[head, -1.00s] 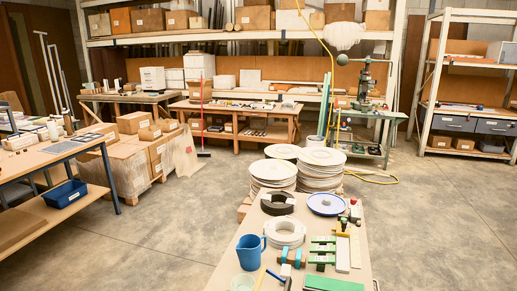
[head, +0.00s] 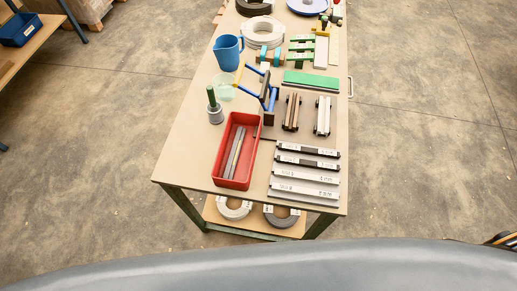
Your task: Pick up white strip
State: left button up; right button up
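Several labelled strips lie side by side at the near right corner of the table. The nearer ones are pale, a whitish strip (head: 305,176) and a light grey strip (head: 303,190); the farther ones are a dark strip (head: 308,160) and another dark-edged strip (head: 308,150). A plain white strip (head: 321,51) lies farther back beside green blocks. Neither of my grippers shows clearly; only a small dark and orange part is cut off at the lower right edge.
The table (head: 186,155) also holds a blue jug (head: 227,53), a green-handled tool (head: 213,105), a green flat block (head: 311,81) and two small brown and white bundles. Rings (head: 234,208) lie on the shelf below. The floor (head: 430,150) right of the table is clear.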

aim_at(331, 181)
jog(key=z, duration=0.8)
